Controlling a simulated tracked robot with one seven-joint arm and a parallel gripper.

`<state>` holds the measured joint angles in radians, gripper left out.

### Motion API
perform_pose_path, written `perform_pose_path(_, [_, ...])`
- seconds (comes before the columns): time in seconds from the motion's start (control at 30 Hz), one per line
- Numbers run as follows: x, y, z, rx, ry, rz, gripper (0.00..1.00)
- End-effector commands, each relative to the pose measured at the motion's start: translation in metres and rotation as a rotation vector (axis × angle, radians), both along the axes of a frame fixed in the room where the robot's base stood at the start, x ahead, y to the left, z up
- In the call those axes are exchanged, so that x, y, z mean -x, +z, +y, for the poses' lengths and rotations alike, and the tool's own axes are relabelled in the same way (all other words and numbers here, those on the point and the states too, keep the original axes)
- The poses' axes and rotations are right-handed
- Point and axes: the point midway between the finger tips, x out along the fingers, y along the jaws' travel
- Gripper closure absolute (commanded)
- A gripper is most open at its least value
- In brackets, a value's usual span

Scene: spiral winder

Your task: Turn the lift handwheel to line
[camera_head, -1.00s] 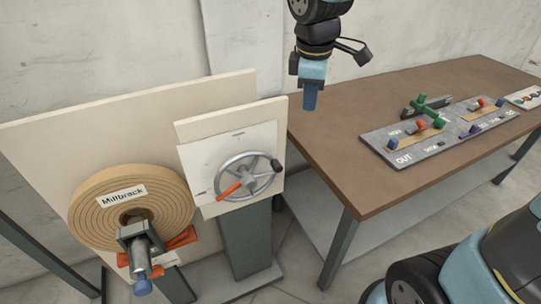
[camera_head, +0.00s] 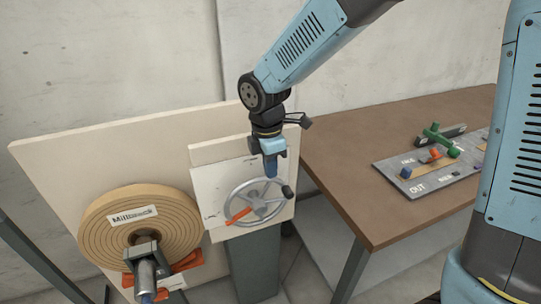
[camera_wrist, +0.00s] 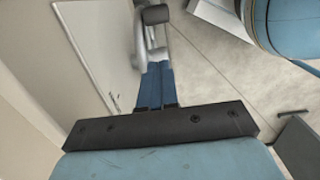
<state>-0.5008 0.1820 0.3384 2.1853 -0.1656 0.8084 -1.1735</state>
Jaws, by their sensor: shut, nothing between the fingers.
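The lift handwheel (camera_head: 262,207) is a grey spoked wheel on a pale panel (camera_head: 208,180). It has a black knob (camera_head: 287,192) at its right rim and an orange pointer (camera_head: 238,216) at its lower left. My gripper (camera_head: 270,172) points down in front of the panel's upper part, by the top of the wheel. Its blue fingers are shut with nothing between them. In the wrist view the shut fingers (camera_wrist: 155,85) point towards the wheel's rim (camera_wrist: 143,45) and black knob (camera_wrist: 156,14). I cannot tell whether the fingertips touch the wheel.
A wound tan roll labelled Millbrack (camera_head: 105,235) with an orange-armed hub stands left of the wheel. A brown table (camera_head: 350,170) at right holds a grey control board (camera_head: 400,185) with coloured handles. The tabletop's near left part is clear.

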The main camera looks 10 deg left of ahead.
Motion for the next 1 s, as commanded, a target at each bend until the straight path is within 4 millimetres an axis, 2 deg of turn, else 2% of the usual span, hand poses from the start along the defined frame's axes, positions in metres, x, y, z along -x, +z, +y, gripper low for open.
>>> perform_pose_path(0.03, [0.001, -0.011, -0.001, 0.003, 0.001, 0.005, 1.0])
perform_pose_path(0.2, [0.0, -0.039, -0.003, 0.003, 0.001, 0.004, 1.0])
perform_pose_path(0.4, [-0.012, -0.055, -0.02, 0.001, -0.002, 0.002, 1.0])
perform_pose_path(0.6, [-0.017, -0.062, -0.028, 0.0, -0.003, 0.0, 1.0])
perform_pose_path(1.0, [-0.018, -0.064, -0.029, 0.0, -0.004, 0.001, 1.0])
